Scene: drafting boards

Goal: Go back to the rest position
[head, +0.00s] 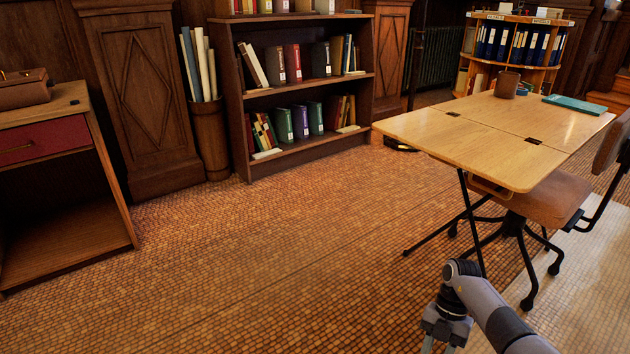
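My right gripper (437,345) is low at the bottom edge of the head view, right of the middle. Its arm comes in from the bottom right and points down and left over the tiled floor. Only the upper part of its fingers shows and the tips are cut off by the frame edge, so I cannot tell whether it is open or shut. My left gripper and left arm are not in view.
A wooden drafting table (480,145) bears a brown cup (507,84) and a teal book (579,104). A swivel chair (560,198) stands in front of it. A bookcase (315,92) and a desk (125,205) stand further left. The middle floor is clear.

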